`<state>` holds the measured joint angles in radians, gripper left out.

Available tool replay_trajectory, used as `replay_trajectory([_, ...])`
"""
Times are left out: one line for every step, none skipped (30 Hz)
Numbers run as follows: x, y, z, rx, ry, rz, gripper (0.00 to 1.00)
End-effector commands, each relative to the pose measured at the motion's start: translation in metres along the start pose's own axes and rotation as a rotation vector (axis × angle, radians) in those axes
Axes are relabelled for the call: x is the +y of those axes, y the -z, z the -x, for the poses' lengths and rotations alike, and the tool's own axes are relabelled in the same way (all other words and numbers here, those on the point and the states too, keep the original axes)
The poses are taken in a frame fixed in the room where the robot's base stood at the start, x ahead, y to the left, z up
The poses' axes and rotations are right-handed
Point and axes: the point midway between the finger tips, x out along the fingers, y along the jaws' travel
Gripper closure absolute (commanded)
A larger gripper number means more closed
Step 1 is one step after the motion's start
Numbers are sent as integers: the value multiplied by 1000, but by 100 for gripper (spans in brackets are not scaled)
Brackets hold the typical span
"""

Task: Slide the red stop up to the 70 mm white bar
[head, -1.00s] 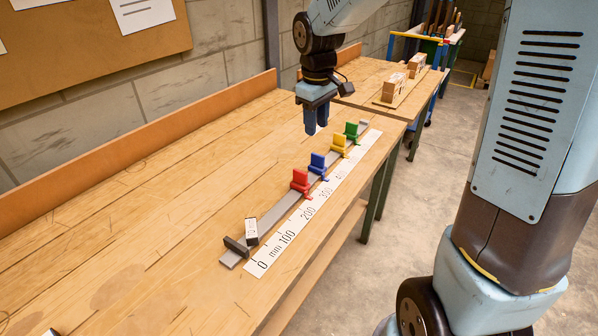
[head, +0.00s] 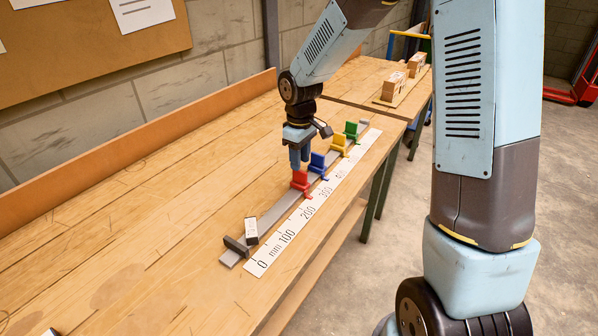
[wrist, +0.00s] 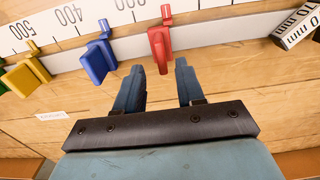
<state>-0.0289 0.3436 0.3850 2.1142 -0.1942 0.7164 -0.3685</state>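The red stop (head: 300,182) sits on the grey rail (head: 272,219), next to the blue stop (head: 318,164). The white bar (head: 251,231) lies by the dark end block (head: 236,245) at the zero end of the rail. In the wrist view the bar (wrist: 296,26) reads "70 mm" at the top right. My gripper (head: 300,164) is just above and behind the red stop. In the wrist view its fingers (wrist: 159,76) are open, and the lower part of the red stop (wrist: 160,48) shows between and ahead of the fingertips. I cannot see them touching it.
The yellow stop (head: 339,145) and green stop (head: 352,131) stand further along the rail. A white millimetre scale (head: 289,236) runs beside the rail. Wooden blocks (head: 394,84) lie on the far bench. The bench between the red stop and white bar is clear.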

Motion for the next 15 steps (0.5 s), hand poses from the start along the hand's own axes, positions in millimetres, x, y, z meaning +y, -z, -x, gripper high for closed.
replay_trajectory([-1, 0, -10, -3, 3, 1, 62])
replay_trajectory([-1, 0, -15, -3, 3, 2, 62])
replay_trajectory([-1, 0, -21, -3, 3, 2, 62])
replay_trajectory([-1, 0, -25, -3, 3, 2, 62])
replay_trajectory([-1, 0, -29, -3, 2, 2, 62])
replay_trajectory([-1, 0, -33, -1, 2, 1, 62])
replay_trajectory([-1, 0, -36, -1, 2, 1, 62])
replay_trajectory([-1, 0, -39, -2, 2, 1, 62])
replay_trajectory([0, 0, -42, -2, 2, 1, 62])
replay_trajectory([0, 0, -44, -1, 1, 1, 62])
replay_trajectory([0, 0, -46, -1, 1, 1, 62])
replay_trajectory([0, 0, -48, 0, 0, 0, 62])
replay_trajectory([0, 0, -48, 0, 0, 0, 62])
replay_trajectory([0, 0, -49, 0, 0, 0, 62])
replay_trajectory([0, 0, -50, 0, 0, 0, 62])
